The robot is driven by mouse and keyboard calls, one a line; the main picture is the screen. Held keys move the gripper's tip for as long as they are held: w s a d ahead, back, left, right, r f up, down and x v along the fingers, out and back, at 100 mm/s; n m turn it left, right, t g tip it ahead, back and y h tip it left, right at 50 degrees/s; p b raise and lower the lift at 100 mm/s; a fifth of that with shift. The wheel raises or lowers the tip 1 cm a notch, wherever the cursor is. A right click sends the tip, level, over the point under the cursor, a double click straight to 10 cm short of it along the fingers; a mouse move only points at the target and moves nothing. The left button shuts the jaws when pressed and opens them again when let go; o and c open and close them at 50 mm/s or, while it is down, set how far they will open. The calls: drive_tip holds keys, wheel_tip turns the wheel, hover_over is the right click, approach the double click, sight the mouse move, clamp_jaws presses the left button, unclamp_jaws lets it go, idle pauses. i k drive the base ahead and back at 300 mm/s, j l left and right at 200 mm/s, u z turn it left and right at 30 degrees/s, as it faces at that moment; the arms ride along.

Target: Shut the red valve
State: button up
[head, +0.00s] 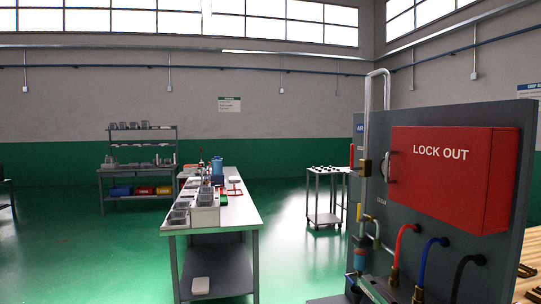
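A grey upright panel (404,218) stands at the right and carries a red box (440,178) marked LOCK OUT. A silver pipe (387,92) rises along its left side, with a brass fitting (365,168) beside it. Red (399,246), blue (426,258) and black (462,275) hoses come out below the box. A small red item (352,155) shows at the panel's left edge; I cannot tell whether it is a valve handle. No red valve can be made out clearly, nor its position. My gripper cannot be made out in this view.
A long white-topped bench (236,211) with grey bins stands in the middle. Green floor (295,265) is clear between bench and panel.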

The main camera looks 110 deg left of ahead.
sight(352, 157)
drive_tip(key=j+u, duration=0.15)
drive_tip(key=u, duration=0.3)
drive_tip(key=i+j+u, duration=0.1)
drive_tip(key=u, duration=0.4)
drive_tip(key=j+u, duration=0.2)
drive_tip(key=u, duration=0.25)
drive_tip(key=i+u, duration=0.15)
drive_tip(key=u, duration=0.35)
drive_tip(key=i+j+u, duration=0.15)
drive_tip(key=i+u, duration=0.5)
drive_tip(key=i, duration=0.4)
